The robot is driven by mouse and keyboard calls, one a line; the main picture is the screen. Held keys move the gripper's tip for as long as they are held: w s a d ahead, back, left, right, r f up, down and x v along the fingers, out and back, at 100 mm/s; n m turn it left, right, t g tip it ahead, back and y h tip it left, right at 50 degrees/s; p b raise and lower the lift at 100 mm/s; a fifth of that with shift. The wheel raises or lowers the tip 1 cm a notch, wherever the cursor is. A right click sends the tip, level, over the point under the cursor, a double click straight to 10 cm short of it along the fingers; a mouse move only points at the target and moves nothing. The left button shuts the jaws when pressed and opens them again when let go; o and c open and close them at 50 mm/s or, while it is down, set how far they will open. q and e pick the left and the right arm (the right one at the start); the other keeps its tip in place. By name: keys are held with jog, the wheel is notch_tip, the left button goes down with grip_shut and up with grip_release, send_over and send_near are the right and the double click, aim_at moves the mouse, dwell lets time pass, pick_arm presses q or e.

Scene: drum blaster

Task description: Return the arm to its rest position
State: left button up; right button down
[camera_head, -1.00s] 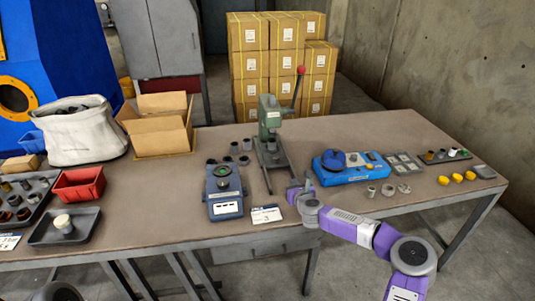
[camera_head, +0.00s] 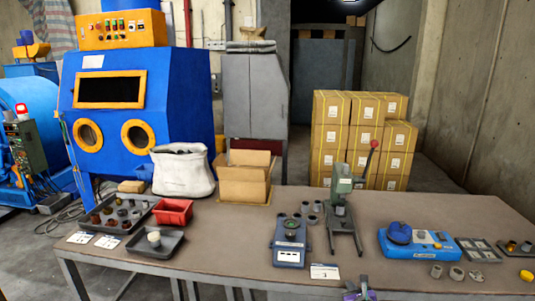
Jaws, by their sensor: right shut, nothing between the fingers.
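My right gripper (camera_head: 360,290) shows only at the bottom edge of the head view, a small purple and grey part. It is shut and empty, at the front edge of the workbench (camera_head: 215,262), just right of a white card marked 3 (camera_head: 324,272). The rest of my right arm is below the picture. My left gripper and arm are out of view.
On the bench stand a green press with a red-knobbed lever (camera_head: 341,200), a blue scale-like device (camera_head: 289,243), a blue fixture (camera_head: 420,243), a red bin (camera_head: 174,212), dark trays (camera_head: 153,247), an open carton (camera_head: 244,184) and a white sack (camera_head: 182,172). A blue blasting cabinet (camera_head: 150,60) stands behind.

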jog(key=s+a+f+n+g+y+p, duration=0.25)
jog(key=s+a+f+n, duration=0.35)
jog(key=s+a+n, duration=0.3)
jog(key=s+a+f+n+g+y+p, duration=0.1)
jog(key=s+a+f+n+g+y, duration=0.25)
jog(key=s+a+f+n, duration=0.5)
jog(key=s+a+f+n+g+h+p, duration=0.1)
jog(key=s+n+g+p, duration=0.1)
jog(key=s+n+g, duration=0.5)
jog(key=s+n, duration=0.6)
jog(key=s, duration=1)
jog(key=shift+s+f+h+p, duration=0.25)
jog(key=shift+f+h+p, duration=0.05)
jog(key=shift+f+p, duration=0.05)
